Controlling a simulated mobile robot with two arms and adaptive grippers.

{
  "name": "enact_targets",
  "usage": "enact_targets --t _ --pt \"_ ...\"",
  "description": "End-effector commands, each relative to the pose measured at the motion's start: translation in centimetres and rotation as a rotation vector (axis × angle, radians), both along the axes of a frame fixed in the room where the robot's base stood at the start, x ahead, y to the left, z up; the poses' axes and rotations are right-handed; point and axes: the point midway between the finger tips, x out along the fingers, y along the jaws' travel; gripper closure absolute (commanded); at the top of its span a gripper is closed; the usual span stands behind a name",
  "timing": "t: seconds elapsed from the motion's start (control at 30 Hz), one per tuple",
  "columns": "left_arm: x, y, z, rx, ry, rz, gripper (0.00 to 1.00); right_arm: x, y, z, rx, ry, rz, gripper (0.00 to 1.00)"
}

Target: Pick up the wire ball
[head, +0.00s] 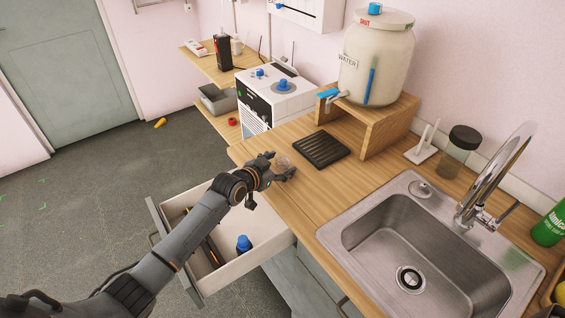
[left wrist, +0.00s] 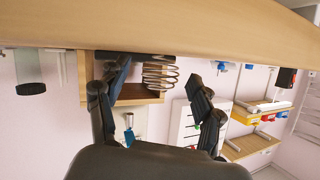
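The wire ball (head: 284,161) is a small, round, see-through coil on the wooden counter, by the front edge above the open drawer. My left gripper (head: 281,167) is at the ball, its fingers spread to either side. In the left wrist view, which looks upside down, the coiled wire ball (left wrist: 160,72) shows between the fingers of the open left gripper (left wrist: 160,78). It is close to the left finger, with a clear gap to the right finger. My right gripper is not in view.
A black ribbed tray (head: 321,146) lies behind the ball. A steel sink (head: 350,228) is at the right. An open drawer (head: 268,243) holding a blue-capped item (head: 244,243) is below my left arm. A water jar (head: 376,62) stands on a wooden stand (head: 377,137).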

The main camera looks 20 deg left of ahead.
Motion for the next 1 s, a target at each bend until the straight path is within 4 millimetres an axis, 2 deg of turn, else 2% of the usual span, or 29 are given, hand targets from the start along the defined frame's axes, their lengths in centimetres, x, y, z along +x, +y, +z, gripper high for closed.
enact_targets --t 0.03,0.23,0.57,0.73,0.9,1.0 --pt "0.0 0.0 0.0 0.0 0.0 0.0 0.41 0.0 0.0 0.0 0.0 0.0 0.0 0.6" --pt "0.0 0.0 0.0 0.0 0.001 0.0 0.81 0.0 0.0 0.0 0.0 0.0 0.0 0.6" --pt "0.0 0.1 0.0 0.0 0.001 0.0 0.82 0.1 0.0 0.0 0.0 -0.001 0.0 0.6" --pt "0.0 0.1 0.6 0.0 -0.002 0.0 0.82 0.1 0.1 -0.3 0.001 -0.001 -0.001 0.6" --pt "0.1 0.1 3.2 0.002 -0.007 -0.001 0.82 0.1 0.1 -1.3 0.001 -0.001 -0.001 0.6" --pt "-1.7 -0.3 5.0 0.0 -0.004 -0.002 0.82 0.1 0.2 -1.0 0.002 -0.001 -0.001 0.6"
